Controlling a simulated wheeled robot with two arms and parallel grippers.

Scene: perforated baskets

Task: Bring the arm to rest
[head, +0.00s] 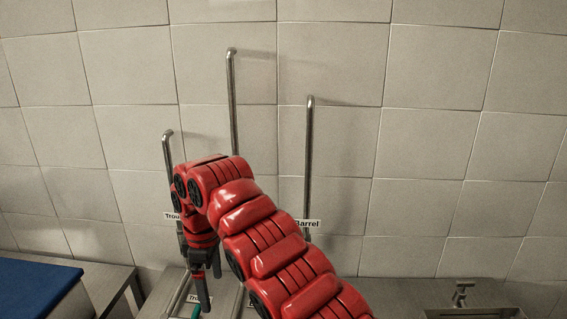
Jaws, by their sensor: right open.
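My right arm is red and comes in from the lower right. It bends over in the middle of the head view, and its lower end points down. My right gripper (208,285) is at that end, dark and small, above the steel frame at the bottom. It is open, and I see nothing between its fingers. A small teal thing (196,311) shows just below it at the picture's bottom edge; I cannot tell what it is. My left gripper is not in view.
Three upright steel rods (232,100) with bent tops stand before the tiled wall (440,130). A blue-topped surface (35,290) is at left, a tap (461,292) and sink at right.

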